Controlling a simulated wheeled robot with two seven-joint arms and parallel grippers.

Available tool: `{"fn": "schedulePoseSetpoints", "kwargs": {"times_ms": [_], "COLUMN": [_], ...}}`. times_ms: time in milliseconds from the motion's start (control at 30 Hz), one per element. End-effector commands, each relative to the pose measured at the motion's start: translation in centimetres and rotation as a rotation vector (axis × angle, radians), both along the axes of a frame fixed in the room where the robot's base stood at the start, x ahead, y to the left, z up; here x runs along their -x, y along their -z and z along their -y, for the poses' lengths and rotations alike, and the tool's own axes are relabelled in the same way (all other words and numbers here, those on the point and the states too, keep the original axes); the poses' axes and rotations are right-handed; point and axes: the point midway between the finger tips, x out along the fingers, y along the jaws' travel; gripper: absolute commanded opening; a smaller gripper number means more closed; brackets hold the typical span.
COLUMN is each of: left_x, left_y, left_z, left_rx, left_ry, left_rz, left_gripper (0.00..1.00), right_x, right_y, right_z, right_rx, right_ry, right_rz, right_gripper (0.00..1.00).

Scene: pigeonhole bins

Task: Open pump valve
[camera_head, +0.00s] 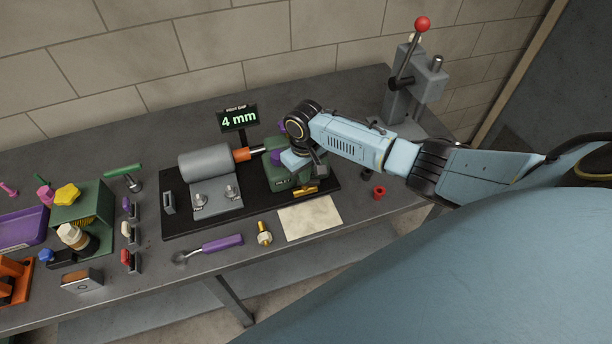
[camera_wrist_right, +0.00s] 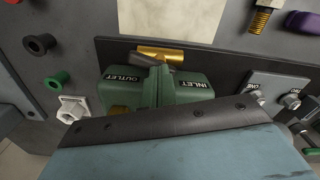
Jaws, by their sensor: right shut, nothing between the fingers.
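The green pump (camera_head: 280,178) sits on the right part of a black base plate. In the right wrist view the green pump body (camera_wrist_right: 193,88) carries the labels INLET and OUTLET. A brass bar-shaped handle (camera_head: 304,190) lies along its front side, and this brass handle also shows in the wrist view (camera_wrist_right: 160,53). My right gripper (camera_head: 318,170) is shut and empty, low over the pump, close to the brass handle. Whether it touches the handle cannot be told. My gripper body hides part of the pump. My left gripper is not in view.
A grey motor cylinder (camera_head: 206,162) and a "4 mm" display (camera_head: 239,118) stand beside the pump. A pale sheet (camera_head: 311,218), a brass fitting (camera_head: 264,234) and a purple-handled tool (camera_head: 221,243) lie in front. A lever press (camera_head: 414,85) stands behind right.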

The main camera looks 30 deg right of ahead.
Motion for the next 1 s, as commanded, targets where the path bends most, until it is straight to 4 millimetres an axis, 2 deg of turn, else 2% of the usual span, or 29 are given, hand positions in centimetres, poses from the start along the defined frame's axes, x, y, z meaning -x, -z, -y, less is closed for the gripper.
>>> {"fn": "schedulePoseSetpoints", "kwargs": {"times_ms": [33,200,233,467,800,1000], "left_x": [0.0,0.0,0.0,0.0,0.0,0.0], "left_y": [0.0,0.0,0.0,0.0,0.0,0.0], "left_z": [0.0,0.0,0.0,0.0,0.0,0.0], "left_rx": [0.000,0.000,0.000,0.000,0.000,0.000], "left_ry": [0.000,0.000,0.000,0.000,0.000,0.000], "left_rz": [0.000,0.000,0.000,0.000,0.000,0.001], "left_gripper": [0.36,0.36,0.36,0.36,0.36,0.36], "right_x": [0.1,0.1,0.1,0.1,0.0,0.0], "right_y": [0.1,0.1,0.1,0.1,-2.0,-2.1], "right_z": [0.0,0.0,0.0,0.0,0.0,0.0], "right_rx": [0.000,0.000,0.000,0.000,0.000,0.000], "right_ry": [0.001,0.002,0.002,0.003,0.003,0.004], "right_rz": [-0.001,-0.002,-0.002,-0.002,0.000,-0.001], "right_gripper": [0.07,0.29,0.30,0.30,0.30,0.30]}}
